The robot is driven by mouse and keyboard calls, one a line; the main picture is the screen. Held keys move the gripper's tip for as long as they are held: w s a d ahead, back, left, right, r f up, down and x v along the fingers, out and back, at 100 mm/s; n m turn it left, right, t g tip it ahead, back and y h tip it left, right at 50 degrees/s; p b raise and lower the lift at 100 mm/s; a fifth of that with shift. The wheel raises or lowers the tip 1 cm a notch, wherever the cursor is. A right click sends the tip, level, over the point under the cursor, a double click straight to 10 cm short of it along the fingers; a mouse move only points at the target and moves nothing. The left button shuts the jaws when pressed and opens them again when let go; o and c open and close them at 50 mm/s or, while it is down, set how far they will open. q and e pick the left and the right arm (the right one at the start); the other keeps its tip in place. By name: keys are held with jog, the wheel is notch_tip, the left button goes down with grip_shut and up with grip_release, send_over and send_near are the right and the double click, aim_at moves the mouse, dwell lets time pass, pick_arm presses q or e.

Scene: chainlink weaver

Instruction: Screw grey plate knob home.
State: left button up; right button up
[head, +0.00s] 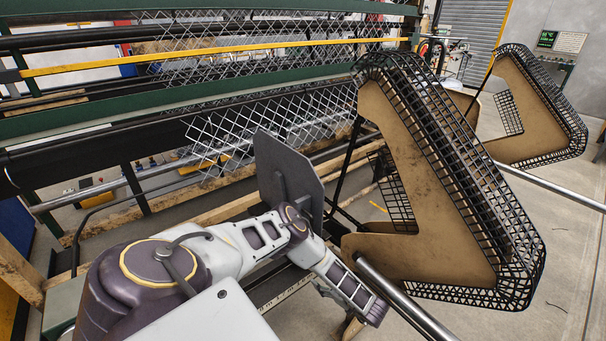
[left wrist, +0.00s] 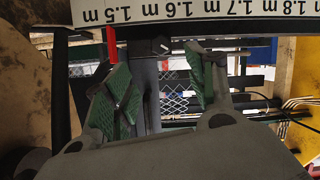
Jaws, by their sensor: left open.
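The dark grey plate (head: 287,168) stands upright, tilted, just behind my left arm in the head view. My wrist covers its lower part, and I cannot make out its knob there. My left gripper (left wrist: 157,65) shows in the left wrist view with two green-padded fingers spread apart and nothing held between them. A small dark block (left wrist: 161,46) on a dark upright shows between and beyond the fingertips; I cannot tell whether it is the knob. In the head view the left fingers are hidden by my arm. My right gripper is in neither view.
A measuring rule (left wrist: 210,10) with a red pointer (left wrist: 110,58) crosses close beyond the fingers. A large tan guard with black mesh (head: 440,180) stands right of the plate. Wire mesh (head: 250,125) and green and yellow bars lie behind. A metal rod (head: 405,305) runs at lower right.

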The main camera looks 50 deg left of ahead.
pick_arm(q)
jog(key=shift+a, duration=0.1)
jog(key=shift+b+x, duration=1.25)
jog(key=shift+x, duration=5.55)
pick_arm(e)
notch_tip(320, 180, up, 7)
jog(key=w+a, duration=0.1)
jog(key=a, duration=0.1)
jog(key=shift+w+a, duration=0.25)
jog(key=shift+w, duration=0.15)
pick_arm(q)
jog(key=shift+s, duration=0.1)
jog(key=c, duration=1)
jog(key=shift+c, duration=0.2)
